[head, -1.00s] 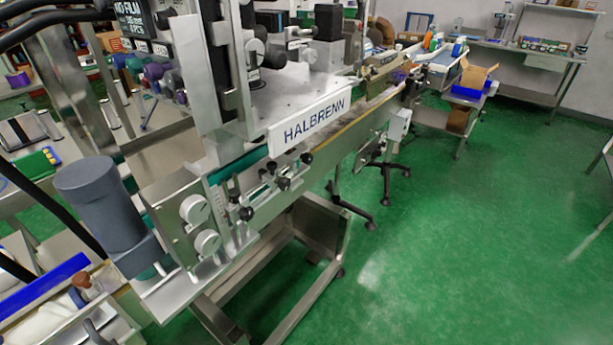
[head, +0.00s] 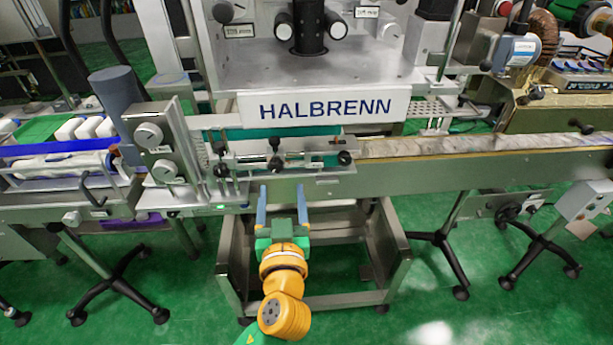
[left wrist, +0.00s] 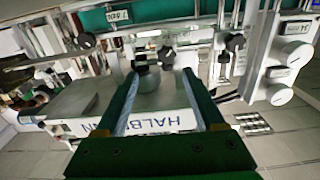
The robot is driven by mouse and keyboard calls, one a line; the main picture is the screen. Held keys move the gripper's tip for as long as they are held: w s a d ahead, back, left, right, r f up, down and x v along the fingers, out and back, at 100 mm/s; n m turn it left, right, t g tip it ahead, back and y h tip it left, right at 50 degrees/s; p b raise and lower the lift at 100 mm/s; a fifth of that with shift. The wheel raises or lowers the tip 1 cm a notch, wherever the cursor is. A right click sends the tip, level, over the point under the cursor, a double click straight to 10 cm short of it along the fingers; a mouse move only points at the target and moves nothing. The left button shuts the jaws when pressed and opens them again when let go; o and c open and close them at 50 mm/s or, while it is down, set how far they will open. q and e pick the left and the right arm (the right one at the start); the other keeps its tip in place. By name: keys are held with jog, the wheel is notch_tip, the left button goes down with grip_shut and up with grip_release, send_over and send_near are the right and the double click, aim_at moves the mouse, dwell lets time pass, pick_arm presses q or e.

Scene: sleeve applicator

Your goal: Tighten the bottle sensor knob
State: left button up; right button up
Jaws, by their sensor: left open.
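Several black knobs sit on the guide-rail assembly below the HALBRENN sign; I cannot tell which is the bottle sensor knob. In the head view one black knob (head: 275,165) is at the middle of the rails, one (head: 344,158) at the right end and one (head: 221,170) at the left. My left gripper (head: 282,188) is open and empty, in front of the conveyor edge, just below the middle knob. In the left wrist view, turned upside down, a black knob (left wrist: 167,55) shows beyond and between the spread fingertips (left wrist: 160,76). My right gripper is not visible.
The HALBRENN sign (head: 318,107) hangs above the rails. A plate with two round pale dials (head: 149,136) and a dark grey cylinder (head: 117,95) stand left. The conveyor (head: 460,165) runs right. A steel frame (head: 390,255) and wheeled stand legs are below.

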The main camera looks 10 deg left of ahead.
aim_at(276, 167)
pick_arm(q)
jog(key=x, duration=0.2)
jog(key=a+p+x, duration=0.1)
jog(key=x, duration=0.3)
jog(key=shift+w+a+p, duration=0.1)
jog(key=shift+a+p, duration=0.25)
jog(key=shift+p, duration=0.05)
jog(key=shift+w+f, duration=0.1)
jog(key=shift+w, duration=0.2)
jog(key=shift+d, duration=0.25)
jog(key=shift+c, duration=0.5)
jog(key=shift+a, duration=0.1)
grip_shut()
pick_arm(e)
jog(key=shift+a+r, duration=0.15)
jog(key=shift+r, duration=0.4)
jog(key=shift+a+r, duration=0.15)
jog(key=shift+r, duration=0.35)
